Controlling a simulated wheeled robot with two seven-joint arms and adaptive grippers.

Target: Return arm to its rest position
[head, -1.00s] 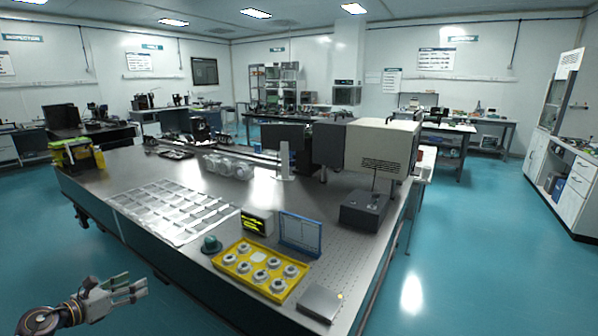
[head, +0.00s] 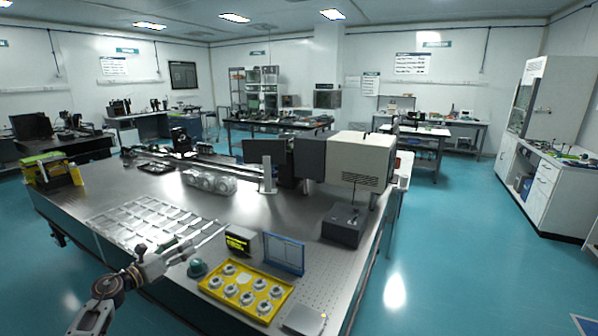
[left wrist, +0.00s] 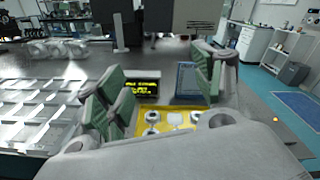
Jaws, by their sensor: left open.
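My left gripper (head: 182,246) reaches in from the lower left over the near edge of the optical table, beside the clear compartment tray. In the left wrist view its green-padded fingers (left wrist: 158,88) stand wide apart with nothing between them. Beyond them show the yellow tray (left wrist: 172,119), the small black display with yellow text (left wrist: 142,87) and the blue framed panel (left wrist: 188,80). The right gripper is not seen in either view.
The clear compartment tray (head: 128,221) lies under and left of my gripper. A grey boxy instrument (head: 360,160) stands behind. The teal floor at right is clear.

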